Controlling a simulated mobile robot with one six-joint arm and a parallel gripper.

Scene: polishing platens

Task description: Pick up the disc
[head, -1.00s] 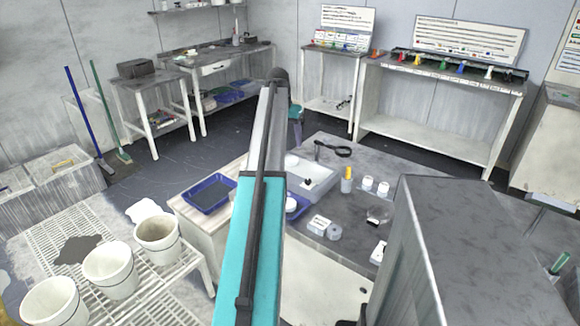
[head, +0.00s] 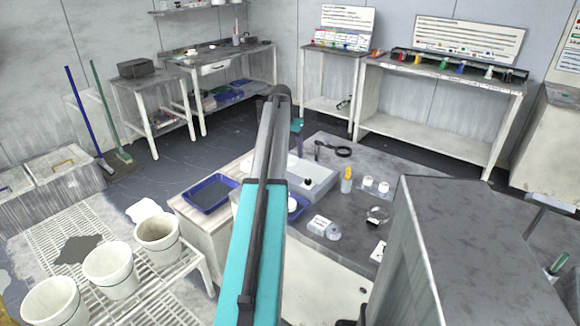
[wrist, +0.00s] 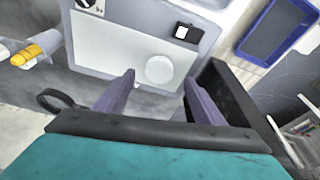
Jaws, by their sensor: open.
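A flat, round white disc (wrist: 160,69) lies on the pale top plate (wrist: 105,48) of a grey box-like unit in the wrist view. My gripper (wrist: 157,86) is open, its two purple fingers spread apart. In that picture the disc shows between the fingertips, and nothing is held. I cannot tell the height of the fingertips above the plate.
A blue tray (head: 210,193) lies left of the unit. White buckets (head: 158,238) stand on a rack at the left.

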